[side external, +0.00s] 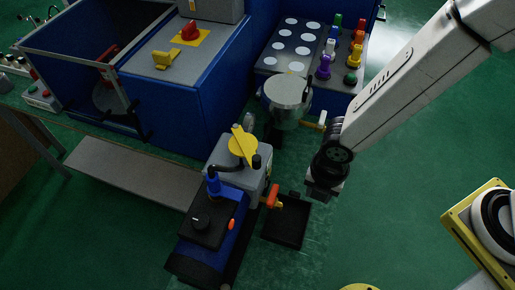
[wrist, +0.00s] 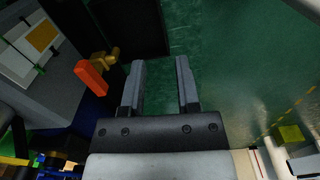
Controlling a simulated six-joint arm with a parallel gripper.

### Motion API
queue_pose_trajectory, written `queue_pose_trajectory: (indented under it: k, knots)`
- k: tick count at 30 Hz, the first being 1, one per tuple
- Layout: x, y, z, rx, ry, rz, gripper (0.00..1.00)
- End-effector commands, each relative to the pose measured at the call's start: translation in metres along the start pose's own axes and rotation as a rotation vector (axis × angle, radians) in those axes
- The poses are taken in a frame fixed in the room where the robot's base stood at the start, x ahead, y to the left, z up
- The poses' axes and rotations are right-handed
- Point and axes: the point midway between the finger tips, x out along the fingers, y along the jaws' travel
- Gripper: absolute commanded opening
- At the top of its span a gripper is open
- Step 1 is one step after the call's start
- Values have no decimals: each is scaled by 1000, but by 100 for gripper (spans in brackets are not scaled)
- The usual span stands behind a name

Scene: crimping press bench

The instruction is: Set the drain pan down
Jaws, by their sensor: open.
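The drain pan (side external: 286,224), a black square shallow tray, sits low on the green floor beside the blue and grey machine, below its orange-handled valve (side external: 274,198). In the wrist view the dark pan (wrist: 132,25) shows at the top, ahead and left of my fingertips, partly cut off by the frame. My gripper (side external: 322,190) is up and to the right of the pan in the side view. In the wrist view my gripper (wrist: 160,62) has two parallel fingers apart with only green floor between them. It looks clear of the pan and empty.
The orange handle and brass tap (wrist: 92,77) stick out left of my fingers. The blue and grey machine (side external: 240,168) stands left of the pan. A round grey canister (side external: 287,92) stands behind. Green floor is open to the right.

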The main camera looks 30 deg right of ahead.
Motion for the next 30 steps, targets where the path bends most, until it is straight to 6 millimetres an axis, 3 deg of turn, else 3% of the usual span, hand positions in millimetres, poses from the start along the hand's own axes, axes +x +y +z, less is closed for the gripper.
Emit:
queue_pose_trajectory:
  k: [5, 14, 24, 30]
  knots:
    - [-16, -2, 29, 259, 2, 28, 40]
    - [-52, -24, 97, 928, 16, 97, 40]
    - [-87, -69, 163, 1711, 59, 187, 40]
    - [-100, -96, 186, 2073, 91, 233, 40]
